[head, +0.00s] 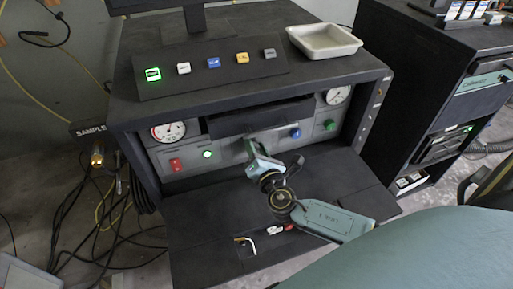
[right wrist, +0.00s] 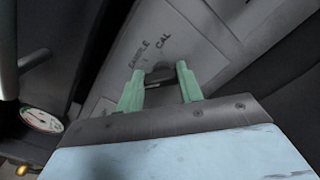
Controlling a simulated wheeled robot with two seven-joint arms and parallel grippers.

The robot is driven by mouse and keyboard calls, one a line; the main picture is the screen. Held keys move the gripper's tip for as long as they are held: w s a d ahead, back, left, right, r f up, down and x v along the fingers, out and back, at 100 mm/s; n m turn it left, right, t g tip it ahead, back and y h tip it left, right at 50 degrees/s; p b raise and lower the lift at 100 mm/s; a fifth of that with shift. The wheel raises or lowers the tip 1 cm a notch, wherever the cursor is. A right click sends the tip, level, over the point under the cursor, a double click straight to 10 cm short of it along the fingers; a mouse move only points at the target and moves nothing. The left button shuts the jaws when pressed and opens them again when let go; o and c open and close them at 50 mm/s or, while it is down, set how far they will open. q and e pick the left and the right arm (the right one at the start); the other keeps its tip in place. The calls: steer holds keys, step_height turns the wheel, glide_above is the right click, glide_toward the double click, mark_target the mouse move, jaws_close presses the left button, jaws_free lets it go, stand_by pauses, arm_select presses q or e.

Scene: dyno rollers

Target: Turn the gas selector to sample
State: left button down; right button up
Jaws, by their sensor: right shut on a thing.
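My right gripper (head: 251,149) reaches to the grey front panel (head: 225,158) of the analyser cabinet, between the indicator lamps. In the right wrist view its two green fingers (right wrist: 160,88) stand on either side of the dark selector knob (right wrist: 158,74), shut on it. The words SAMPLE and CAL are printed on the panel just beyond the knob. The knob's exact pointing is hard to tell, as the fingers hide part of it. In the head view the gripper covers the knob. My left gripper is not in view.
A red switch (head: 176,165), a green-lit lamp (head: 208,154), a blue knob (head: 295,133) and a green knob (head: 330,125) sit on the panel. Gauges (head: 169,131) flank it. A row of buttons and a white tray (head: 324,41) are on top. Cables lie on the left floor.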

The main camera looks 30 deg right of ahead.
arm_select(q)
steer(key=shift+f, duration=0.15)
arm_select(e)
steer(key=m+b, duration=0.4)
steer(key=shift+f, duration=0.2)
steer(key=m+b, duration=0.2)
steer(key=m, duration=0.2)
steer(key=shift+s+d+b, duration=0.1)
steer(key=shift+b, duration=0.25)
arm_select(q)
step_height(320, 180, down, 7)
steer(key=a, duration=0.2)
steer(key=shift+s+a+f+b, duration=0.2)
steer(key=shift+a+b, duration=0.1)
steer(key=shift+b, duration=0.15)
arm_select(e)
steer(key=shift+r+m, duration=0.1)
steer(key=shift+m, duration=0.8)
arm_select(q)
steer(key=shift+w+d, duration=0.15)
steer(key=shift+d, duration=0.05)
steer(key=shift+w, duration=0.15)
arm_select(e)
steer(key=o, duration=1)
